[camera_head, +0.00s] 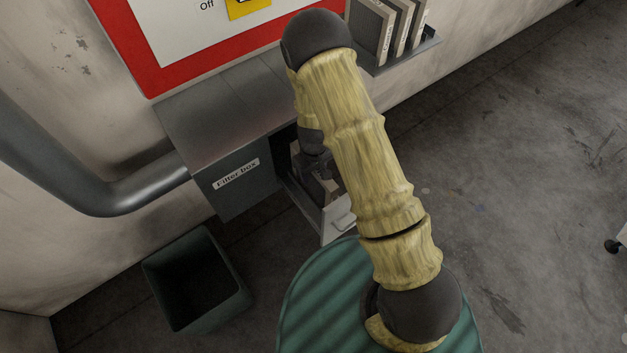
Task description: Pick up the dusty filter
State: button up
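The filter box (225,160) is a grey metal case against the wall, with a "Filter box" label on its side. Its front is open, and a light panel with a handle (338,218) shows low at the opening. My gripper (322,178) is at the opening, dark and partly hidden behind my own arm. I cannot tell whether its fingers are apart or closed on something. The dusty filter cannot be made out clearly; the inside of the box is dark and largely covered by my arm.
Several upright panels with labels (386,32) stand on a wall shelf (408,56) at top right. An open dark green bin (238,303) stands on the floor, lower left. A thick pipe (75,180) joins the box from the left. The floor at right is mostly clear.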

grip_shut()
